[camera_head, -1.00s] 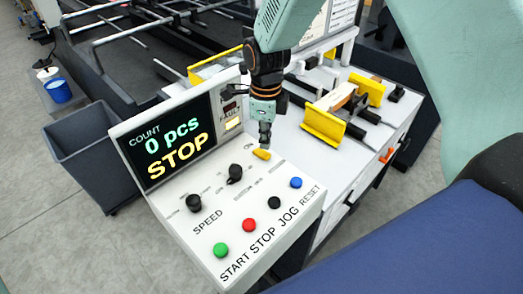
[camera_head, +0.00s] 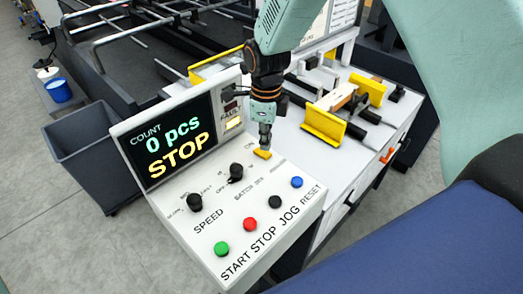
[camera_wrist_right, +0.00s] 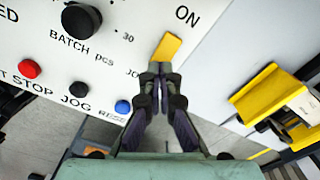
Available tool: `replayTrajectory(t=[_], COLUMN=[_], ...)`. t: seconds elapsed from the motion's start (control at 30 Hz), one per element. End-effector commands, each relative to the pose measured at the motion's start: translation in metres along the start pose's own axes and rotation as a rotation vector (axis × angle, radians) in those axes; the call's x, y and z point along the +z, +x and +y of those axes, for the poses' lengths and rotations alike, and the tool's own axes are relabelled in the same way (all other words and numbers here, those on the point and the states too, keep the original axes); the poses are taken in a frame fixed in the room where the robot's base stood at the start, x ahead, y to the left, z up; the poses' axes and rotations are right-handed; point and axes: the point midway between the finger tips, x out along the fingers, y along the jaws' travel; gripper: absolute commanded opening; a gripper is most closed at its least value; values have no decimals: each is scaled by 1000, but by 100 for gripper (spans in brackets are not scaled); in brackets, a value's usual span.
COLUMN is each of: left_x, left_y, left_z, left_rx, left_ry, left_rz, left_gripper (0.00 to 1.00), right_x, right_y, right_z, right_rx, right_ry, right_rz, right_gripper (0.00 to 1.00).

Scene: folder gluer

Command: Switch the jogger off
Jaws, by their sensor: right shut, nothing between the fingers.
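The jogger switch is a yellow lever (camera_head: 262,154) on the white control panel (camera_head: 182,232), at the panel's upper right. In the right wrist view the yellow lever (camera_wrist_right: 166,48) sits just below the word ON and is tilted. My right gripper (camera_head: 265,146) is shut and empty, its tips right at the lever's lower end; I cannot tell whether they touch it. In the right wrist view the closed fingertips (camera_wrist_right: 160,70) point at the lever. My left gripper is not in view.
The panel has green (camera_head: 221,249), red (camera_head: 248,225), black and blue buttons and dark knobs (camera_head: 194,203). Its display (camera_head: 168,140) reads 0 pcs and STOP. Yellow guides (camera_head: 324,123) stand on the white table right of the gripper. A grey bin (camera_head: 92,150) stands at left.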

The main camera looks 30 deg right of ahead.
Motion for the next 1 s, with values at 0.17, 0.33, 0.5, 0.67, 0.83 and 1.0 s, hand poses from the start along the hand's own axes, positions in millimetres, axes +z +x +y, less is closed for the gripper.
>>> replayTrajectory(t=[0.17,0.33,0.5,0.67,0.83,1.0], left_x=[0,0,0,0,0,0], left_y=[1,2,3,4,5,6], left_z=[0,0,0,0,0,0], left_rx=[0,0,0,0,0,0], left_ry=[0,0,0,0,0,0], left_rz=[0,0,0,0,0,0], left_gripper=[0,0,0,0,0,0], right_x=[0,0,0,0,0,0], right_y=[3,5,7,9,11,14], right_z=[0,0,0,0,0,0], right_rx=[0,0,0,0,0,0], right_ry=[0,0,0,0,0,0], right_rz=[0,0,0,0,0,0], right_gripper=[0,0,0,0,0,0])
